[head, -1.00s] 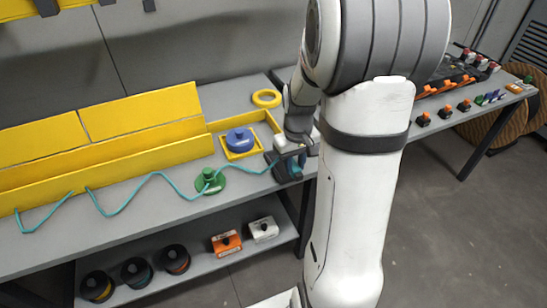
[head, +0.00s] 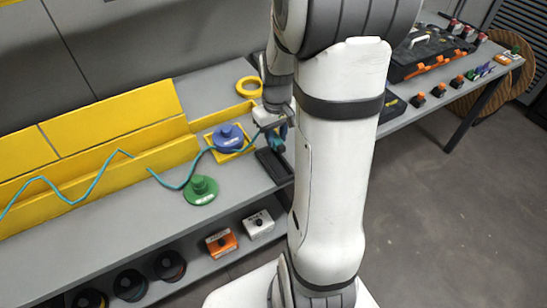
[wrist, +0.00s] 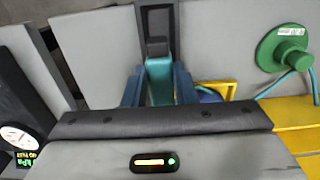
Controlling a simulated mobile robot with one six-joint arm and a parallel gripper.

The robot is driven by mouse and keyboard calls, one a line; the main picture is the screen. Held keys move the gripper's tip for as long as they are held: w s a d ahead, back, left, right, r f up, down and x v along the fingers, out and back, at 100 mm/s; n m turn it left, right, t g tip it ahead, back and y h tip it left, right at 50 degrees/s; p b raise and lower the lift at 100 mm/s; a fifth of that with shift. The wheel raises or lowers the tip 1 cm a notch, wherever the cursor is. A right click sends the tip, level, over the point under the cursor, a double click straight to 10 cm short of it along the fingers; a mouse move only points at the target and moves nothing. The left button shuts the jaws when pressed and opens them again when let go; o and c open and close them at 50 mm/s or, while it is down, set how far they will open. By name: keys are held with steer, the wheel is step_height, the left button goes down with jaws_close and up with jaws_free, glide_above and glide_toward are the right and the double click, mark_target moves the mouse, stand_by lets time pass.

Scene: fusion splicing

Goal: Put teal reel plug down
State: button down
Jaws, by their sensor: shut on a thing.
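My gripper (head: 274,138) is above the bench's right part, right of the blue reel. In the wrist view its two blue-grey fingers (wrist: 158,92) are shut on the teal reel plug (wrist: 159,78), which stands out between them. In the head view the plug is largely hidden by the gripper. A teal cable (head: 172,186) runs left from the gripper, past the green reel, and zigzags across the yellow trough. A black slotted holder (head: 272,166) lies on the bench in front of the gripper; a dark recessed frame (wrist: 157,18) shows beyond the plug in the wrist view.
A blue reel (head: 229,138) sits in a yellow square tray (head: 248,131). A green reel (head: 201,191) stands on the bench (head: 120,238). A yellow ring (head: 249,87) lies behind. A long yellow trough (head: 100,172) fills the left. Dark spools and boxes occupy the lower shelf.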

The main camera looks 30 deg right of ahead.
mark_target(276, 139)
steer(key=shift+f, duration=4.35)
steer(key=shift+f, duration=0.1)
steer(key=c, duration=1.3)
jaws_free()
steer(key=shift+o, duration=0.7)
steer(key=shift+r, duration=0.35)
step_height(276, 139, up, 11)
steer(key=shift+f, duration=0.2)
steer(key=shift+a+r, duration=0.1)
steer(key=shift+r, duration=0.45)
steer(key=s+a+r+t, duration=0.2)
steer(key=s+a+r, duration=0.5)
steer(key=s+a, duration=0.5)
steer(key=shift+s+r+t, duration=0.15)
steer(key=shift+r+t, duration=0.15)
steer(key=shift+r, duration=0.1)
steer(key=shift+a, duration=0.1)
